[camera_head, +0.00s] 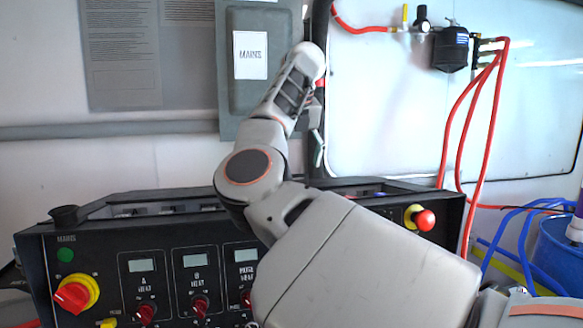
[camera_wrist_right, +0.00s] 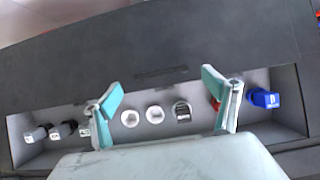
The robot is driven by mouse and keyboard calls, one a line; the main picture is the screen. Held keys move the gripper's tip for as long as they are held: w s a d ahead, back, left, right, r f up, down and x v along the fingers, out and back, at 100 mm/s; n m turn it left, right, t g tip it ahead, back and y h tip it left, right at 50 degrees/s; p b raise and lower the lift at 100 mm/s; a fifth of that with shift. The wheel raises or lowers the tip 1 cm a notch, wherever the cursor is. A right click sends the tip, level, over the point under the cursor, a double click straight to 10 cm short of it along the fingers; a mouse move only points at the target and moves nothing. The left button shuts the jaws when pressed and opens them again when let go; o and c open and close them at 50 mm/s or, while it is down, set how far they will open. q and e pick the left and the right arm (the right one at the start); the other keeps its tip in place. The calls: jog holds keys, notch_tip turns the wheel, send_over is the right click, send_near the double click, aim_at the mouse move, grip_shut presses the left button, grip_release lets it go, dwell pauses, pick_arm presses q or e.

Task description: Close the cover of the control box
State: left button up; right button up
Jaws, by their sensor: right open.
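The control box (camera_head: 95,255) is a wide black console across the lower head view, with red knobs and small displays on its front. In the right wrist view its recess (camera_wrist_right: 70,112) is exposed and holds a row of connectors and switches. A dark flat panel (camera_wrist_right: 150,45) lies along the upper edge of the recess; I cannot tell for sure whether this is the cover. My left gripper is out of view.
A grey wall box (camera_head: 232,80) with a label stands behind my right wrist. A red emergency knob (camera_head: 425,220) projects from the console's right side. Red hoses (camera_head: 490,120) hang at the right, and a blue drum (camera_head: 560,250) stands at the right edge.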

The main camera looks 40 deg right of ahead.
jog(key=shift+x, duration=1.1)
jog(key=c, duration=1.6)
jog(key=shift+c, duration=0.2)
